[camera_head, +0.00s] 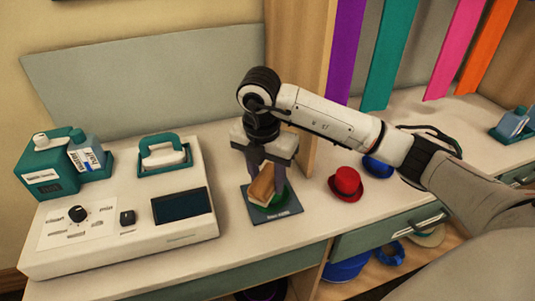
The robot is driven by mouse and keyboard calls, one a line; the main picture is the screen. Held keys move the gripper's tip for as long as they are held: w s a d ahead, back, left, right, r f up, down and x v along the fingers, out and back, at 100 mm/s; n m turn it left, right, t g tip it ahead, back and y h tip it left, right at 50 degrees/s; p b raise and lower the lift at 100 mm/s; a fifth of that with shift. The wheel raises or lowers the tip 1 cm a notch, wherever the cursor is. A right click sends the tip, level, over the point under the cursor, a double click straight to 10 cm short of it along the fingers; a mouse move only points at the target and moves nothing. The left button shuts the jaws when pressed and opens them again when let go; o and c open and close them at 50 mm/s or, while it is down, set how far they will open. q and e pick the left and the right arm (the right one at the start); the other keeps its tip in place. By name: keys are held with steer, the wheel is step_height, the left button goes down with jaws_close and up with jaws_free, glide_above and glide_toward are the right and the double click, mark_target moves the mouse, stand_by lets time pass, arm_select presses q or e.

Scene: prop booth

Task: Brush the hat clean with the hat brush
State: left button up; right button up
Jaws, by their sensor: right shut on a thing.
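My right gripper (266,182) points down, shut on a brown block-shaped thing with a pale lower side, which looks like the hat brush (261,190). It is over a dark teal mat (288,211) on the counter. A green rounded thing (275,203), perhaps a hat, shows on the mat just under and beside the brush, mostly hidden by it. I cannot tell whether the brush touches it. A red hat (345,184) sits on the counter right of the mat, with a blue hat (377,167) behind it. My left gripper is not in view.
A white console (110,245) with a knob and dark screen fills the left. A wooden upright (300,75) rises behind my wrist. More hats lie on the shelf below.

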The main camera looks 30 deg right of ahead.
steer(key=shift+s+a, duration=0.25)
steer(key=shift+a, duration=0.15)
step_height(320, 180, up, 3)
steer(key=shift+d+f+p, duration=0.1)
steer(key=shift+p, duration=0.7)
step_height(320, 180, up, 3)
steer(key=shift+p, duration=1.05)
steer(key=shift+w+r+p, duration=0.1)
steer(key=shift+r+p, duration=0.25)
steer(key=shift+r, duration=0.8)
